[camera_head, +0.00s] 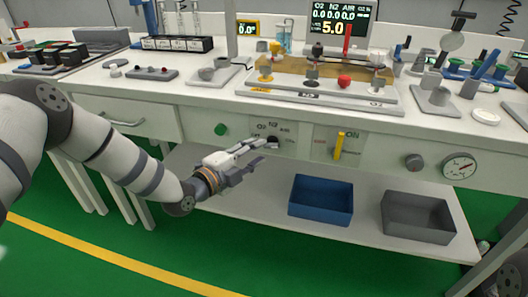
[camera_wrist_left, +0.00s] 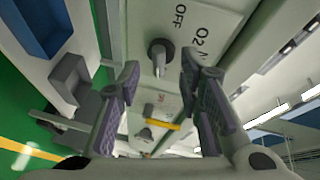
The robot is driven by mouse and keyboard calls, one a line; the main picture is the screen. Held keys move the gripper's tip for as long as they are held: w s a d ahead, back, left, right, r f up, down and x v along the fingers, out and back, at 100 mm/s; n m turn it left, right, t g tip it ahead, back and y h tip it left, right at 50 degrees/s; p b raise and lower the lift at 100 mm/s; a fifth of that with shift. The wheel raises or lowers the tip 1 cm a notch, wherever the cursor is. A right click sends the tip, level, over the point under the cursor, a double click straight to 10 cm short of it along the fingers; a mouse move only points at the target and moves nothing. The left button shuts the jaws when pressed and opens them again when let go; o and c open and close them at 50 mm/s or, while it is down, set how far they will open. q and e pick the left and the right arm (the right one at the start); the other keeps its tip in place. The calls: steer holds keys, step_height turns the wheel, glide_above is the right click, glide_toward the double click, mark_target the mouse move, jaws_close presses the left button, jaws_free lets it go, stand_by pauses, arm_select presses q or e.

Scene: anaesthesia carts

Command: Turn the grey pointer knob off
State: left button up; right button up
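The grey pointer knob (camera_head: 271,142) sits on the front panel of the bench, under the printed O2, N2 and AIR labels; the gripper partly covers it in the head view. In the left wrist view the knob (camera_wrist_left: 160,50) stands out from the panel, with OFF and O2 printed near it. Which label it points at I cannot tell. My left gripper (camera_head: 262,153) is open in front of the panel. In the wrist view its fingers (camera_wrist_left: 159,68) stand apart, one on each side of the knob, with gaps. My right gripper is not identifiable in view.
A blue bin (camera_head: 320,200) and a grey bin (camera_head: 417,218) stand on the lower shelf. The benchtop above is crowded.

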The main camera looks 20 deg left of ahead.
mark_target(267, 146)
arm_select(q)
steer(key=x, duration=0.3)
steer(key=shift+w+d+f, duration=0.1)
steer(key=shift+w+d, duration=0.05)
steer(key=shift+w, duration=0.05)
arm_select(e)
steer(key=shift+s+f, duration=0.3)
steer(key=shift+f, duration=0.1)
arm_select(q)
jaws_close()
